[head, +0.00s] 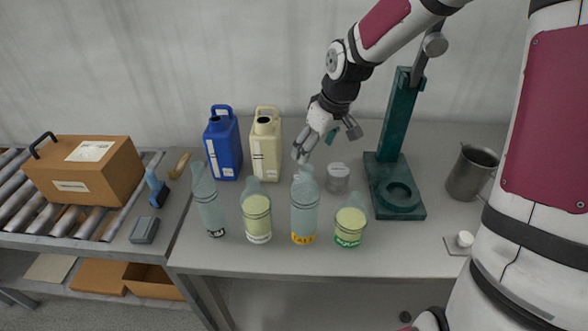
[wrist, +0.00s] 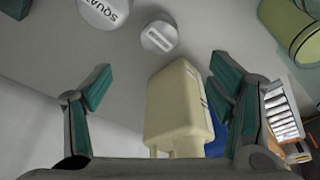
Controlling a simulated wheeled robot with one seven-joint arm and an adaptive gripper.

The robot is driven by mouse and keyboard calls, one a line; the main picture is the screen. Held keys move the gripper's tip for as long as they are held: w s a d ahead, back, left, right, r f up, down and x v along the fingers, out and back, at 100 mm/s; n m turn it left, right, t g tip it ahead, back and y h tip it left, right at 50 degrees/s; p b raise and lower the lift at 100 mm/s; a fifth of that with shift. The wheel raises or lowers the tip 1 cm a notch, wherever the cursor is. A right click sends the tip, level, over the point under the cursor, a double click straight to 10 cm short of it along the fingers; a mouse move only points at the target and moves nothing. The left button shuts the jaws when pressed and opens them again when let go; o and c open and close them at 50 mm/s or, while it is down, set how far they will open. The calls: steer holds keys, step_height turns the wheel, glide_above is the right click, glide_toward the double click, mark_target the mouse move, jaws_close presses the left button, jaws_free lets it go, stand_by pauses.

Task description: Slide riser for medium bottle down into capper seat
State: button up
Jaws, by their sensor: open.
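Two round grey pieces show in the wrist view. The larger one (wrist: 103,11) is marked "SQUAT" and is cut off by the top edge. The smaller one (wrist: 159,37) has a pale label that I cannot read, so I cannot tell whether it is the medium riser. In the head view, grey round pieces (head: 338,180) sit on the bench left of the capper (head: 394,125). The capper's ring-shaped seat (head: 398,196) looks empty. My gripper (head: 326,144) is open and empty, above the bench behind these pieces; its spread fingers (wrist: 163,78) also show in the wrist view.
Bottles, including a tall one with a yellow label (head: 304,212), stand along the front. A cream jug (head: 266,145) and a blue jug (head: 222,145) stand behind them. A metal beaker (head: 472,172) is right of the capper. A carton (head: 85,170) sits on rollers at left.

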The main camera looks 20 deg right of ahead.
steer(key=b+x, duration=0.1)
steer(key=x, duration=0.6)
steer(key=shift+w+a+f, duration=0.2)
steer(key=shift+w+f, duration=0.05)
steer(key=shift+f, duration=0.05)
steer(key=shift+b+x, duration=0.4)
steer(key=shift+x, duration=2.75)
steer(key=shift+s+d, duration=0.1)
steer(key=shift+d, duration=0.05)
steer(key=shift+c, duration=0.6)
steer(key=c, duration=1.2)
